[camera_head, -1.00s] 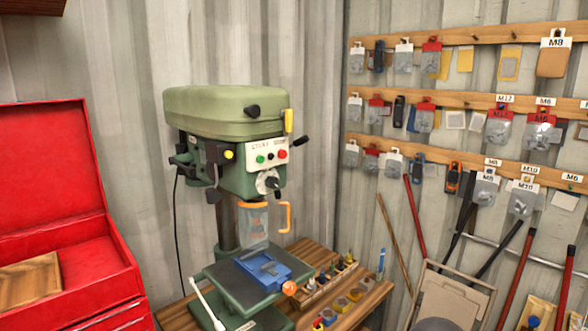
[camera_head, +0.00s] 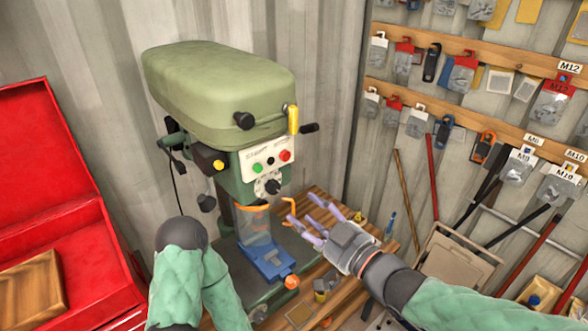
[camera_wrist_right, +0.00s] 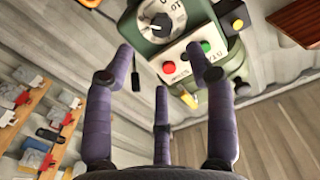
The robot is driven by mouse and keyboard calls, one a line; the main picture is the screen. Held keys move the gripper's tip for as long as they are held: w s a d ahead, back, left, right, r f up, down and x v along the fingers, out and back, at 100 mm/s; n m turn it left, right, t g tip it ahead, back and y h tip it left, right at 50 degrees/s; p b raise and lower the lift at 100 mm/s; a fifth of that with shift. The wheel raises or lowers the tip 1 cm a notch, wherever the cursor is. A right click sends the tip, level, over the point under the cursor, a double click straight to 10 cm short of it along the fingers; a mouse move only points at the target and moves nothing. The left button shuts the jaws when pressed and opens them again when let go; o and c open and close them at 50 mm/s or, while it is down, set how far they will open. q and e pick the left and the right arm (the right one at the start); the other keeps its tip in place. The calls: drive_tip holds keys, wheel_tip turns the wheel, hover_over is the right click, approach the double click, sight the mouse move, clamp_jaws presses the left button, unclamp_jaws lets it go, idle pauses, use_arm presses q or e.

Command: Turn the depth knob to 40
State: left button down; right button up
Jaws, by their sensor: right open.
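The depth knob (camera_head: 271,185) is a round dial with a black centre on the front of the green drill press (camera_head: 220,90), below its green, black and red buttons. In the right wrist view the knob (camera_wrist_right: 160,22) shows at the top with a white scale around it; the setting is too small to read surely. My right gripper (camera_head: 316,217) is open and empty, to the right of the knob and lower, apart from it. Its purple fingers (camera_wrist_right: 165,75) spread below the knob in the wrist view. My left arm comes in at the bottom; its gripper is not visible.
A blue vise (camera_head: 266,258) sits on the press table. A red toolbox (camera_head: 95,245) stands at left. Pegboard rails (camera_head: 480,105) hang at right.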

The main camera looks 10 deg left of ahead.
sight(276, 189)
drive_tip(key=p+x, duration=0.1)
drive_tip(key=x, duration=0.9)
drive_tip(key=shift+w+a, duration=0.1)
drive_tip(key=shift+a, duration=0.25)
clamp_jaws()
